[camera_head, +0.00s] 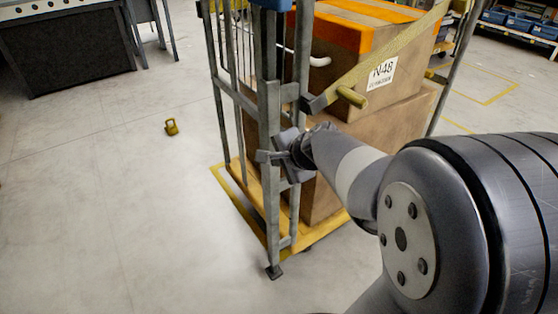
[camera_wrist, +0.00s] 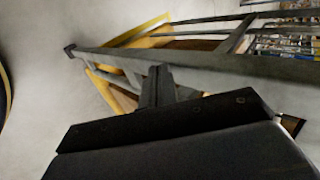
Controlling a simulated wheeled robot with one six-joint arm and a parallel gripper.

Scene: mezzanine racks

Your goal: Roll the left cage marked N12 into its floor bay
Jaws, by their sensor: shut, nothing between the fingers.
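A grey-framed roll cage (camera_head: 268,130) with a yellow base stands in front of me in the head view. No N12 mark is legible. A yellowish strap (camera_head: 385,62) runs across the load. My gripper (camera_head: 280,153) is at the cage's near corner post, shut and empty. In the wrist view my gripper (camera_wrist: 158,85) points at a grey cage rail (camera_wrist: 200,62); whether it touches cannot be told. My forearm hides the cage's lower right side.
A small yellow object (camera_head: 171,127) lies on the floor left of the cage. A dark-sided bench (camera_head: 68,55) stands at the back left. Yellow floor lines (camera_head: 490,100) mark an area at the right, with a rack of blue bins (camera_head: 520,22) behind. The floor at left is mostly clear.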

